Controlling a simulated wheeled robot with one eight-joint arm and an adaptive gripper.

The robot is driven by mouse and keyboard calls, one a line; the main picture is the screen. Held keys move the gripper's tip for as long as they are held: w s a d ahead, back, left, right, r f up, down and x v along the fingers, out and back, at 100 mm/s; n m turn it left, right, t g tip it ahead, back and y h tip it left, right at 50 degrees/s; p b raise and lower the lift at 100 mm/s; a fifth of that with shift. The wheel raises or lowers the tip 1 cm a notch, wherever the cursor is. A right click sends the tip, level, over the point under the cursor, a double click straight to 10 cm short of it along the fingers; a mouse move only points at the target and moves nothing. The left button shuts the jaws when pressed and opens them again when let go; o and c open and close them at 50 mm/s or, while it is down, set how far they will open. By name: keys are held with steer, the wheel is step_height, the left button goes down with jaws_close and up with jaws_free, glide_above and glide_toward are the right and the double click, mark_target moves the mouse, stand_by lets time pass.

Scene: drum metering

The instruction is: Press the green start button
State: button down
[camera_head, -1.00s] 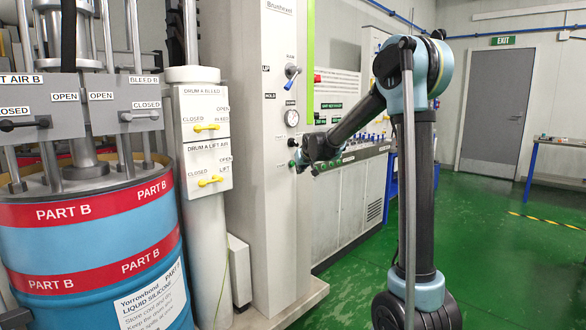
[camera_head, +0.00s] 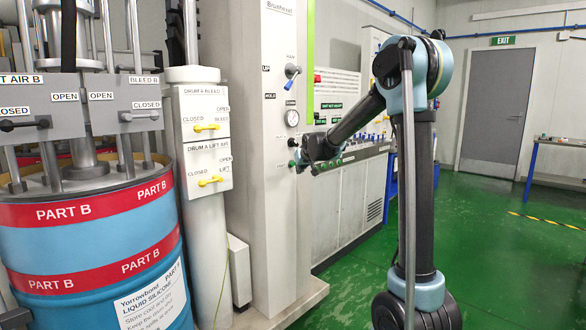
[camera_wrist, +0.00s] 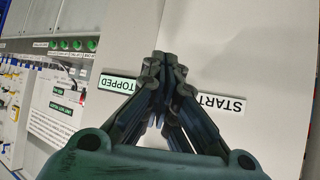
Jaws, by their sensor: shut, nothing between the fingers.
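My gripper (camera_head: 299,163) is shut and empty, with its fingertips at the front of the tall pale cabinet (camera_head: 258,100), low on its control column. A small green spot (camera_head: 291,164), which looks like the start button, shows just left of the fingertips. In the wrist view the shut fingers (camera_wrist: 164,60) point at the pale panel between an upside-down START label (camera_wrist: 221,103) and an upside-down STOPPED label (camera_wrist: 117,84). The button is hidden behind the fingers there. I cannot tell whether they touch or press it.
Above my gripper, the cabinet carries a gauge (camera_head: 292,118) and a lever (camera_head: 292,72). A drum (camera_head: 95,258) and a white post with yellow-handled valves (camera_head: 208,181) stand to the left. A control bench (camera_head: 350,195) stands behind my arm. Green floor is open to the right.

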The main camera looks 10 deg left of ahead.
steer(key=shift+w+a, duration=0.1)
steer(key=shift+a, duration=0.1)
stand_by(0.4)
steer(key=shift+w+a, duration=0.1)
steer(key=shift+a, duration=0.05)
steer(key=shift+w+a, duration=0.25)
steer(key=shift+a, duration=0.1)
stand_by(0.9)
steer(key=shift+s+d, duration=0.1)
stand_by(0.3)
steer(key=shift+s+d, duration=0.45)
steer(key=shift+d, duration=0.15)
steer(key=shift+d, duration=0.1)
steer(key=shift+s+d, duration=0.75)
steer(key=shift+d, duration=0.2)
steer(key=shift+s+d, duration=0.75)
steer(key=shift+d, duration=0.15)
